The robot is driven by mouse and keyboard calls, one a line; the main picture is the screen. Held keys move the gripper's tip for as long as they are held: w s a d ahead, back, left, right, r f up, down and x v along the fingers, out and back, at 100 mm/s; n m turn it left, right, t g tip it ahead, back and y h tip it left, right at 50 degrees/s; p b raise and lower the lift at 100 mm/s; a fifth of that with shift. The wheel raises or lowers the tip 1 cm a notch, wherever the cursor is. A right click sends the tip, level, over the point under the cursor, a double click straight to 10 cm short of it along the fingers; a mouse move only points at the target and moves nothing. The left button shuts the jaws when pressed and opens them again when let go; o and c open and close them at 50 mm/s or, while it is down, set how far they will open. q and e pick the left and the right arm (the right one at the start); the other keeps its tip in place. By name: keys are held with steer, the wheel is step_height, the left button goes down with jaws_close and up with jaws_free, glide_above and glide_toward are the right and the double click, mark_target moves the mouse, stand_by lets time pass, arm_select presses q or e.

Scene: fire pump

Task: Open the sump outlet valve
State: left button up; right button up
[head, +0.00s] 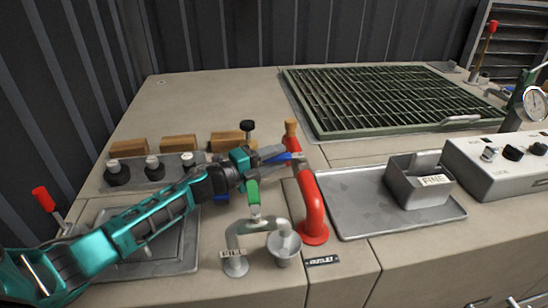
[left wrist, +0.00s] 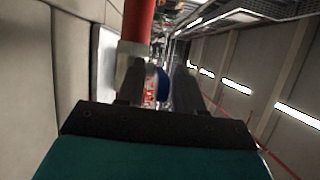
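The red outlet pipe (head: 312,205) rises beside a black label (head: 322,260) that appears to read OUTLET. A blue lever (head: 284,157) shows near its top, partly hidden by my left gripper (head: 279,154). In the left wrist view the red pipe (left wrist: 138,20) with a pale collar is close ahead. There the blue lever (left wrist: 162,84) lies between the two fingers of my left gripper (left wrist: 160,88), with a gap to the right finger. The fingers are apart. Whether the left finger touches the lever I cannot tell. My right gripper is out of view.
A grey bent pipe (head: 236,242) with a green handle (head: 252,190) stands just in front of my left gripper. A black knob (head: 247,126) is behind it. A metal tray (head: 355,205) with a grey box (head: 408,182) is to the right. A green grate (head: 385,95) lies behind.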

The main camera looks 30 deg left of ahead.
arm_select(q)
steer(key=shift+c, duration=0.3)
jaws_close()
stand_by(0.4)
